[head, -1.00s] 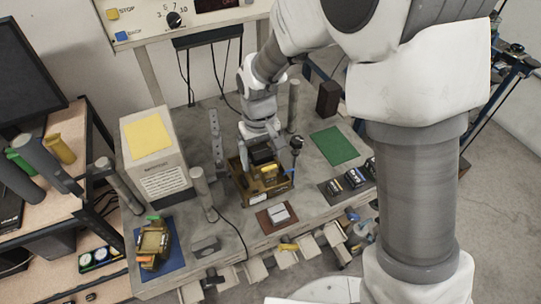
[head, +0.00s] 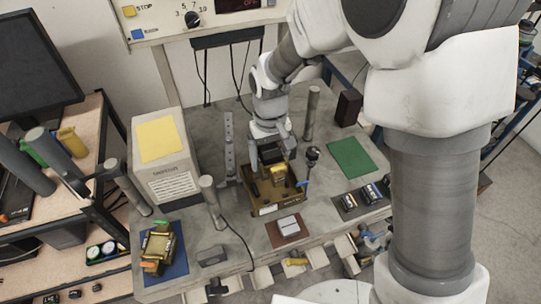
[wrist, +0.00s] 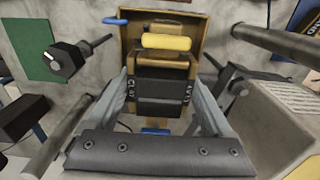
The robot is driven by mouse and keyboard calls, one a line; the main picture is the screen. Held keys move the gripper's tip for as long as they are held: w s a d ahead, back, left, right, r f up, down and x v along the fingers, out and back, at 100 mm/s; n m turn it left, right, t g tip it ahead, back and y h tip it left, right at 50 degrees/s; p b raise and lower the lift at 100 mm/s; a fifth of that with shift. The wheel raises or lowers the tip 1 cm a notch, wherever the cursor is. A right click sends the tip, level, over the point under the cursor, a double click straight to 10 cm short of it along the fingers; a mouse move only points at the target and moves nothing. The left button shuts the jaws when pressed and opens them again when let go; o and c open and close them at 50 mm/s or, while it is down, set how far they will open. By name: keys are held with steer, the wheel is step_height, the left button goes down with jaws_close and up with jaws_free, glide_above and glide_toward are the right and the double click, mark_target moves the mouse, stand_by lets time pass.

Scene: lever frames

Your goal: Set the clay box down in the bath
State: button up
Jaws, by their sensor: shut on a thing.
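The clay box (wrist: 162,92) is dark with brown edges, white lettering and a yellow bar (wrist: 166,42) at its top in the wrist view. My gripper (wrist: 163,98) is shut on it, one finger along each side. In the head view my gripper (head: 272,150) points down over the brown, open-topped bath (head: 262,207). The bath's wall also shows in the wrist view (wrist: 202,22). The clay box is at or within the bath's opening, its yellow bar (head: 278,171) visible there. Whether it touches the bath's floor is hidden.
A blue lever (head: 302,185) sticks out at the bath's right side. Grey posts (head: 212,200) and (head: 312,110) stand near it. A grey case (head: 163,180) stands at left. A green mat (head: 352,157) lies clear at right, and a brass-coloured device (head: 158,250) sits on a blue mat.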

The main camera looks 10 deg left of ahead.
mark_target(271, 188)
steer(key=shift+f+b, duration=3.05)
steer(key=shift+f, duration=1.2)
steer(key=shift+s+f, duration=0.1)
steer(key=o, duration=1.4)
steer(key=shift+d, duration=0.1)
steer(key=shift+c, duration=0.2)
steer(key=shift+o, duration=0.8)
steer(key=shift+s+f, duration=0.1)
steer(key=shift+f, duration=0.05)
step_height(271, 188, up, 18)
steer(key=shift+r, duration=0.1)
